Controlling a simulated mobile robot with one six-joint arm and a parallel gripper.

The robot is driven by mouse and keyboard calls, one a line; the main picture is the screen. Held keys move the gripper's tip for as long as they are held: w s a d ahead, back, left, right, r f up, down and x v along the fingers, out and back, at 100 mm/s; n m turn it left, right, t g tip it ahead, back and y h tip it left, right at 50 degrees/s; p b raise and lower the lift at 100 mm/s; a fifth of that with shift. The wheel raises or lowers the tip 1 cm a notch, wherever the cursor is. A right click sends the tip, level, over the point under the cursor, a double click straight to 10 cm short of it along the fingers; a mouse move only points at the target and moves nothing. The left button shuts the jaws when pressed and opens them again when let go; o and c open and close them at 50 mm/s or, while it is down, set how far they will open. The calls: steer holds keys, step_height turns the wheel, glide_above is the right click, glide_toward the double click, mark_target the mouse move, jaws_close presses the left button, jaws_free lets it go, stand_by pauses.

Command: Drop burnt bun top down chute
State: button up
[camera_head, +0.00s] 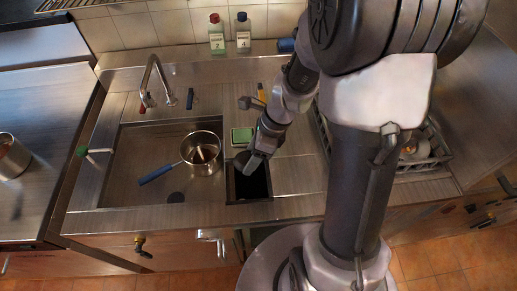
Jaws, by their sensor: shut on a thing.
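My gripper (250,165) is over the back part of a dark square chute opening (250,187) in the steel counter, just right of the sink. It is shut on a small dark rounded thing (241,158), which I take to be the burnt bun top. The bun shows at the left side of the fingers and is partly hidden by them. It appears to be above the opening, near its back left edge; the exact height cannot be told. The inside of the chute is black.
A pot (202,153) with a blue handle stands in the sink (140,135), left of the chute. A green sponge (242,135) lies behind the chute. A faucet (155,75) and two bottles (216,35) are at the back. A dish rack (425,150) is right of my arm.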

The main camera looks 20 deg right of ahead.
step_height(320, 180, down, 7)
steer(key=b, duration=0.7)
steer(key=shift+d+f, duration=0.2)
steer(key=shift+d, duration=0.1)
steer(key=o, duration=1.4)
steer(key=p+v, duration=0.7)
steer(key=v, duration=1)
steer(key=shift+r, duration=0.2)
steer(key=shift+s, duration=0.1)
